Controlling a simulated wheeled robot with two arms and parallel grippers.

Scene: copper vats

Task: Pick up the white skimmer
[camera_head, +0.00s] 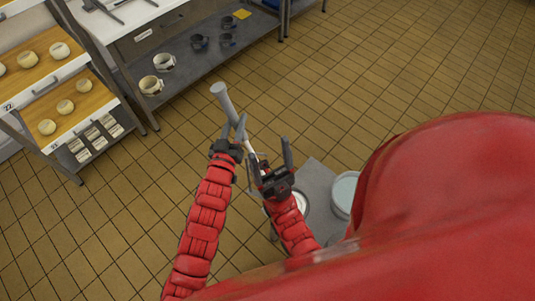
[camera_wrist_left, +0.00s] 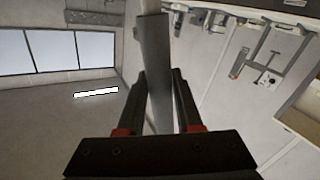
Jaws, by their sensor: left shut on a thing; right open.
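My left gripper (camera_head: 237,130) is shut on a long utensil, taken to be the white skimmer (camera_head: 222,97). Its thick pale grey end sticks up past the fingers, and a thin white shaft runs down toward my right gripper. Its other end is hidden behind my right gripper. In the left wrist view, a grey bar of the skimmer (camera_wrist_left: 154,50) stands between the fingers of my left gripper (camera_wrist_left: 160,75). My right gripper (camera_head: 270,160) is open, just below and right of the left one, close to the shaft. Whether it touches the shaft cannot be told.
A grey low stand (camera_head: 318,180) bears a pale round container (camera_head: 344,193). Another white round rim (camera_head: 301,203) is partly hidden by my right arm. A steel shelf (camera_head: 190,75) with mugs and a rack of dough balls (camera_head: 75,112) stand at upper left. The tiled floor beyond is clear.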

